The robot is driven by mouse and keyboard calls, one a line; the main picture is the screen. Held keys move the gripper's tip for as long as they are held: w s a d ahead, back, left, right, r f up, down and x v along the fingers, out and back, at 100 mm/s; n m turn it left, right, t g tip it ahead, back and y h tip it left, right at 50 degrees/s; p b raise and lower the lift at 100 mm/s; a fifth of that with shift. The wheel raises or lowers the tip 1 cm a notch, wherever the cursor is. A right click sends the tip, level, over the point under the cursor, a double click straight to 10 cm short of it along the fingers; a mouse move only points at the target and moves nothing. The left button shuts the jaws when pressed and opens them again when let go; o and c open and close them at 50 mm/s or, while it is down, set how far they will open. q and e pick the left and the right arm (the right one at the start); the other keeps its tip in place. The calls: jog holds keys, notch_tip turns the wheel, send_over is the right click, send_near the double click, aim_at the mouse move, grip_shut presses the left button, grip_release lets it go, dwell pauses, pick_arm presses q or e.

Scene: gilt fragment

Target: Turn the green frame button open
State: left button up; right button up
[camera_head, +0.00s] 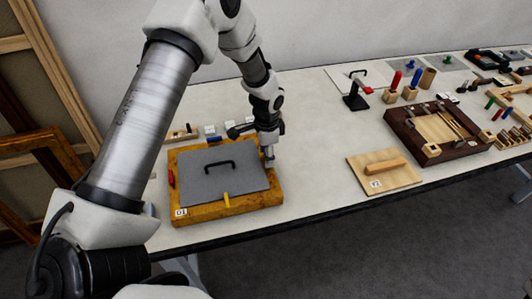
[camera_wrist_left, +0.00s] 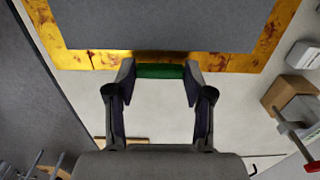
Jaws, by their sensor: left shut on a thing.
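The gilt frame (camera_head: 240,205) lies flat on the table and holds a grey panel (camera_head: 205,185) with a black handle (camera_head: 219,165); both also show in the wrist view, the frame (camera_wrist_left: 75,52) and the panel (camera_wrist_left: 190,20). My left gripper (camera_head: 268,160) is at the frame's right edge, and its fingers (camera_wrist_left: 160,80) are shut on the green button (camera_wrist_left: 160,71). The button lies parallel to the panel's edge, at the rail. The gripper hides it in the head view. My right gripper is not in view.
Red (camera_head: 171,178), blue (camera_head: 214,139) and yellow (camera_head: 227,200) buttons sit on the other rails. A board with a wooden handle (camera_head: 384,168) and a dark tray (camera_head: 406,135) stand to the right. Table between frame and board is clear.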

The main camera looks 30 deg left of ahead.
pick_arm(q)
jog(key=o, duration=0.9)
jog(key=shift+o, duration=1.3)
jog(key=shift+d+f, duration=0.1)
jog(key=shift+w, duration=0.15)
jog(key=shift+r, duration=0.25)
notch_tip(320, 180, up, 12)
jog(key=shift+f, duration=0.25)
